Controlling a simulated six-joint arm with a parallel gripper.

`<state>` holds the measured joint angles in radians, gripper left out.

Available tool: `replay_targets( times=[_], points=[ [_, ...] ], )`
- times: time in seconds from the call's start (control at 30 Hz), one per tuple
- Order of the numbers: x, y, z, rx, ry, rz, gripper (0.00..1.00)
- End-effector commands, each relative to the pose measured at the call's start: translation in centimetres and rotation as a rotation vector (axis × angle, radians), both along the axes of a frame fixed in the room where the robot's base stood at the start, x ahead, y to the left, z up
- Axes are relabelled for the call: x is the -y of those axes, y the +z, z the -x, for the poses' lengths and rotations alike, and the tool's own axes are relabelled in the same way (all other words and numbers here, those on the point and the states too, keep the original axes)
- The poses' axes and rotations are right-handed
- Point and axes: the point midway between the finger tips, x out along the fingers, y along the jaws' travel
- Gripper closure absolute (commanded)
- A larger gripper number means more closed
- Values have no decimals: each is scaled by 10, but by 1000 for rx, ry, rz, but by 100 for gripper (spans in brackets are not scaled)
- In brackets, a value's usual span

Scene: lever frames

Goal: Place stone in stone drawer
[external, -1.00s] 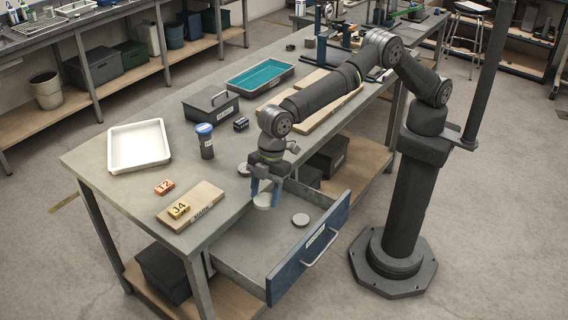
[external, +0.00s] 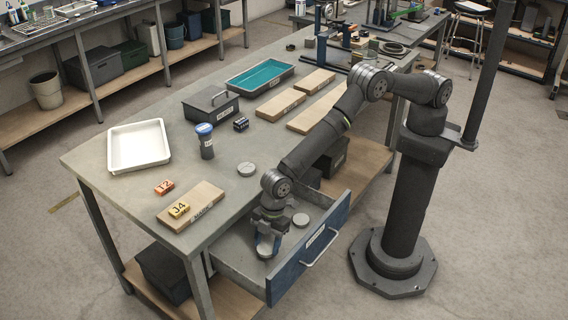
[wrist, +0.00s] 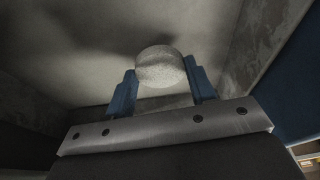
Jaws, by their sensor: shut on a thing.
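My gripper (external: 268,243) is low inside the open drawer (external: 232,262), near its front left part. Its blue fingers are shut on a round grey stone (wrist: 161,67), which shows between the fingertips in the wrist view and as a pale disc in the external view (external: 265,252). Whether the stone touches the drawer floor is hard to tell. A second round grey stone (external: 301,220) lies on the drawer floor to the right of my gripper. Another round grey stone (external: 246,169) lies on the bench top near the edge above the drawer.
The drawer's blue front (external: 310,255) carries a label and handle.

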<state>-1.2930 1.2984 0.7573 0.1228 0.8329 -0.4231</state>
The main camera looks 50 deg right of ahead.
Motion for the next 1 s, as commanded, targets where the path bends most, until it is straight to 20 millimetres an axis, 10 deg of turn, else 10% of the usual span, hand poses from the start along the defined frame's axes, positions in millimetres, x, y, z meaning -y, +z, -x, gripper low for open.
replay_targets(
  times=[0.53, 0.57, 0.67, 1.0],
  points=[
    [0, -32, 0, -1, 0, 1, 73],
    [0, -32, 0, -1, 0, 1, 48],
    [0, -31, 0, -1, 0, 1, 28],
    [0, -28, 0, 0, 0, 0, 28]
  ],
)
